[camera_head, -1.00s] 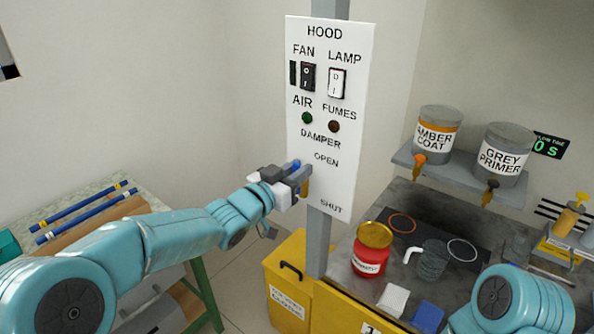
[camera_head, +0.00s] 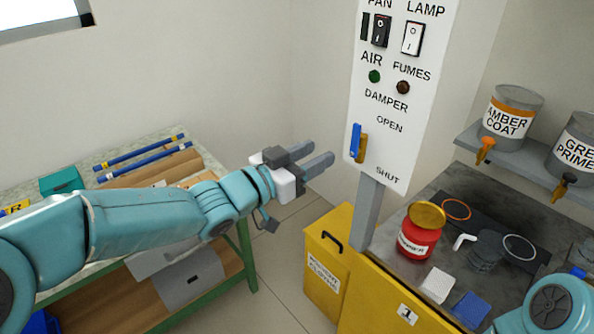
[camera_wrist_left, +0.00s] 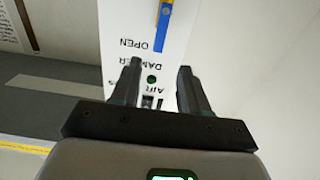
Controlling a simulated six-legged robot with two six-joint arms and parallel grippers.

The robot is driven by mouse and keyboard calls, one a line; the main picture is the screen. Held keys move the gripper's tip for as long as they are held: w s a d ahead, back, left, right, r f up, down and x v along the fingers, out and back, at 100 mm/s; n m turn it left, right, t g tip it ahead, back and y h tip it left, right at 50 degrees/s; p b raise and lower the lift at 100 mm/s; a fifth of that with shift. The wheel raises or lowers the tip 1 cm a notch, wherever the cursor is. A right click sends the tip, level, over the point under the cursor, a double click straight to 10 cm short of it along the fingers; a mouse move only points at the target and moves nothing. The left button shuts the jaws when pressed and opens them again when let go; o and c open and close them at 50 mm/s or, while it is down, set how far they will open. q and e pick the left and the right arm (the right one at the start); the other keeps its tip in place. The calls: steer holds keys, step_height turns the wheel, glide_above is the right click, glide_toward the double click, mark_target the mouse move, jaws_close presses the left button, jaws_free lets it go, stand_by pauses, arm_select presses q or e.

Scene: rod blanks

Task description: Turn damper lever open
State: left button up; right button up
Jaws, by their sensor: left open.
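The damper lever (camera_head: 356,141) is on the white hood panel (camera_head: 400,90), with a blue handle and a yellow-orange part beside it. The handle stands roughly upright, its upper end about level with the OPEN label and above SHUT. In the upside-down left wrist view the lever (camera_wrist_left: 161,30) shows at the top, its blue end beside OPEN. My left gripper (camera_head: 328,153) is open and empty, just left of the lever and apart from it. Its two fingers (camera_wrist_left: 160,68) also show in the wrist view. My right gripper is out of view; only part of that arm shows.
A grey post (camera_head: 368,215) carries the panel. A yellow bin (camera_head: 325,285) stands below. A red jar (camera_head: 416,245) and other items are on the dark bench at right. A table with blue rods (camera_head: 140,158) stands at left. The space around my left gripper is free.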

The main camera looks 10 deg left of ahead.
arm_select(q)
steer(key=v, duration=0.3)
steer(key=shift+s+a, duration=0.3)
step_height(320, 180, down, 29)
steer(key=s+n+g+y, duration=0.2)
steer(key=n+g+y, duration=0.2)
steer(key=n+g, duration=0.15)
steer(key=s+a+f+n+g+y, duration=0.1)
steer(key=s+f+g, duration=0.3)
steer(key=s+f, duration=0.5)
steer(key=s+a+f+n+g+y, duration=0.1)
steer(key=s+f+n+g+y, duration=0.1)
steer(key=s+f, duration=0.8)
steer(key=s+n+g, duration=0.1)
steer(key=s+g, duration=0.1)
steer(key=s, duration=0.2)
steer(key=shift+s, duration=0.15)
